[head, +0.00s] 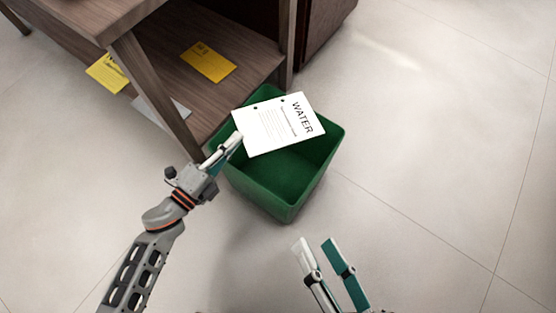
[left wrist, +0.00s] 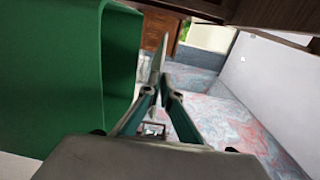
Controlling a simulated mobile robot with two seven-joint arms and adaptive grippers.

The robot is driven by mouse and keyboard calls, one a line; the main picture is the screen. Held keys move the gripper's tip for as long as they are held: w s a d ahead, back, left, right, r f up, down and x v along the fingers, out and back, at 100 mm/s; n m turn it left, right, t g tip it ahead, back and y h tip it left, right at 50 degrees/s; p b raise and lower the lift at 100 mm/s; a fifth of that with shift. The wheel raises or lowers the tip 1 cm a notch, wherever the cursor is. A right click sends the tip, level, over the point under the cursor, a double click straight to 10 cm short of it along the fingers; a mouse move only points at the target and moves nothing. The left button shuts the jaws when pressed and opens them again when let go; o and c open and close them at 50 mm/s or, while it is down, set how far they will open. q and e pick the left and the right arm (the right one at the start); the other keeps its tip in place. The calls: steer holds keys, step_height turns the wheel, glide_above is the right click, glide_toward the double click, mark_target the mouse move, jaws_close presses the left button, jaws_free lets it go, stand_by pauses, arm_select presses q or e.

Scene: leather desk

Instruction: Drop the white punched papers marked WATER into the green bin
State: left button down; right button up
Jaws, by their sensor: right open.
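A white sheet marked WATER (head: 278,124), with punched holes along one edge, is above the green bin (head: 287,190) and covers part of its opening. My left gripper (head: 236,142) is shut on the sheet's left edge. In the left wrist view the sheet (left wrist: 161,55) shows edge-on between the fingers, with the bin's green wall (left wrist: 60,80) to the left. The visible part of the bin's inside looks empty. My right gripper (head: 317,246) is open and empty, in front of the bin.
A wooden desk with a low shelf (head: 185,90) stands behind and left of the bin. A yellow paper (head: 208,61) lies on the shelf. Another yellow paper (head: 107,72) and a pale sheet (head: 160,108) are near its left edge. The tiled floor at right is clear.

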arm_select(q)
steer(key=shift+r, duration=0.1)
steer(key=c, duration=2.2)
jaws_free()
steer(key=v, duration=1.2)
